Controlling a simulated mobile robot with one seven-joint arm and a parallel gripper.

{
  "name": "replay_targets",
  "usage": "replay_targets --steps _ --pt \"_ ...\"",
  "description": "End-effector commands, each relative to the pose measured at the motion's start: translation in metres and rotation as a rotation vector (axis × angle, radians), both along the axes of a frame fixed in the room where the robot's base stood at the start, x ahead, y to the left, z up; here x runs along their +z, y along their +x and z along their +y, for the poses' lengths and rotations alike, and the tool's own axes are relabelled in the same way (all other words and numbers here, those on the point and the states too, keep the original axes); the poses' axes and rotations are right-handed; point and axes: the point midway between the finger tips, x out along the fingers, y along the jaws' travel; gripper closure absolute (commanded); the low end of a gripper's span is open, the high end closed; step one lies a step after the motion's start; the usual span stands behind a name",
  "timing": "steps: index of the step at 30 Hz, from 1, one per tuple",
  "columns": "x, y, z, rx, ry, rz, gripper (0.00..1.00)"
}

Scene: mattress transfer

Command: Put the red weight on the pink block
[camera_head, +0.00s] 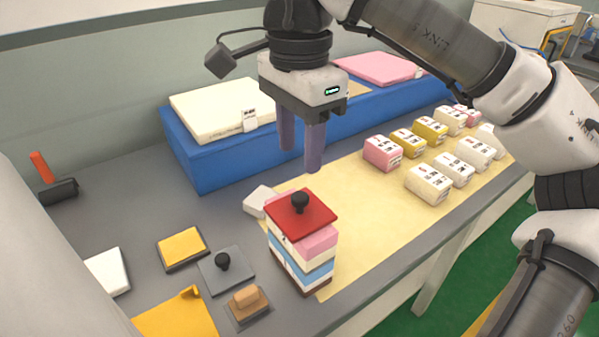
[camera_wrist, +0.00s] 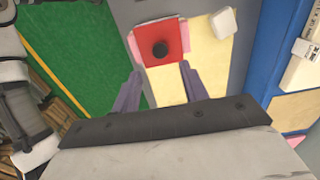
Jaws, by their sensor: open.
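The red weight (camera_head: 318,212) is a flat red plate with a black knob on top. It lies on the pink block (camera_head: 320,241), the top layer of a stack with white, blue and dark layers below. In the wrist view the red weight (camera_wrist: 172,36) rests on the pink block (camera_wrist: 134,48), whose pink edges show on both sides. My gripper (camera_head: 301,158) is open and empty above and behind the stack, apart from the weight. In the wrist view my gripper (camera_wrist: 158,82) has its purple fingers spread, with the weight beyond them.
A blue platform (camera_head: 225,165) bearing a cream slab (camera_head: 215,105) and a pink slab (camera_head: 380,68) stands behind. Several small labelled blocks (camera_head: 430,180) sit right on the yellow mat (camera_head: 355,215). A grey plate with a black knob (camera_head: 225,272) and a yellow block (camera_head: 182,245) lie left.

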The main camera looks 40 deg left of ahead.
Motion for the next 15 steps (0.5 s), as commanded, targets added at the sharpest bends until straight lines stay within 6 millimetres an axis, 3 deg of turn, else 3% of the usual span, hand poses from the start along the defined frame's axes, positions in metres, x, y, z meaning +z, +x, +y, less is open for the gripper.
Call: replay_targets --steps 6,15 --pt "0.028 0.000 0.000 -0.002 0.000 -0.001 0.56" --pt "0.035 0.000 0.000 0.000 0.000 0.000 0.56"
